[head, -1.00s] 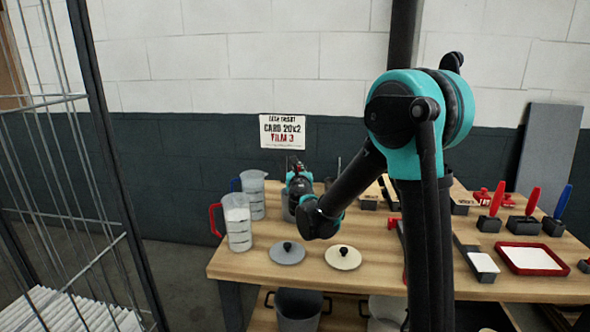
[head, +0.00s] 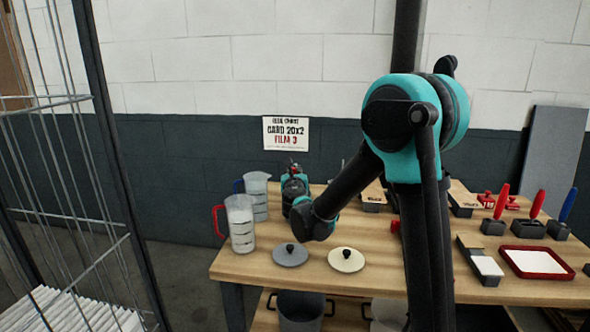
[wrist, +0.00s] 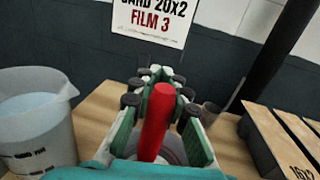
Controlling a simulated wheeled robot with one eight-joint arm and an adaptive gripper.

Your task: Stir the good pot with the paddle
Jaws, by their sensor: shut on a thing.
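My gripper (wrist: 160,92) is shut on a red handle (wrist: 158,115), which stands nearly upright between the fingers in the wrist view. I take it as the paddle's handle; its lower end is hidden. A grey round surface (wrist: 172,152) shows partly below the fingers, and I cannot tell whether it is a pot. In the head view my gripper (head: 294,182) is over the back left of the table, right of two measuring jugs. A dark pot (head: 300,312) and a paler pot (head: 388,312) are low under the tabletop. A wall sign (head: 285,133) reads "CARD 20x2 FILM 3".
A red-handled jug (head: 240,225) and another jug (head: 257,195) stand close left of my gripper. A grey lid (head: 290,256) and a cream lid (head: 346,261) lie at the front. Trays and handled tools (head: 497,210) fill the right. A wire rack (head: 75,190) stands left.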

